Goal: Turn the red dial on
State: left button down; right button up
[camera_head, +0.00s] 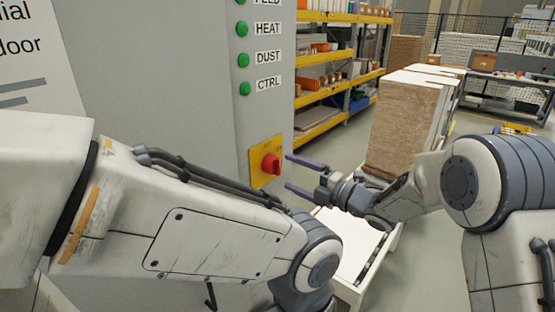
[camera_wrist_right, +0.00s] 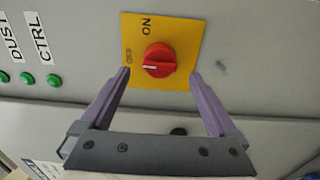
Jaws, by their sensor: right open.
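The red dial (camera_head: 271,164) sits on a yellow plate (camera_head: 257,176) on the side of a grey cabinet. In the right wrist view the dial (camera_wrist_right: 160,60) has a white mark lying sideways, its left end towards the OFF label (camera_wrist_right: 128,57). The ON label (camera_wrist_right: 147,25) is above the dial in that view. My right gripper (camera_head: 287,172) is open and empty, its purple fingers pointing at the plate. In the wrist view its fingertips are on either side of the dial, and the dial is between them, not gripped. My left arm crosses the foreground; its gripper is not in view.
Several green buttons (camera_head: 243,60) with labels line the cabinet (camera_head: 210,110) above the plate. A white-topped table (camera_head: 345,240) stands below my right gripper. A stack of brown boards (camera_head: 403,125) and yellow shelves (camera_head: 325,88) are behind.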

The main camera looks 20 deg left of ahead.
aim_at(280, 168)
jog(key=p+x, duration=0.2)
jog(key=x, duration=0.2)
jog(key=shift+a+r, duration=0.15)
jog(key=shift+a, duration=0.05)
jog(key=shift+w+a, duration=0.25)
jog(key=shift+a, duration=0.3)
jog(key=shift+f, duration=0.2)
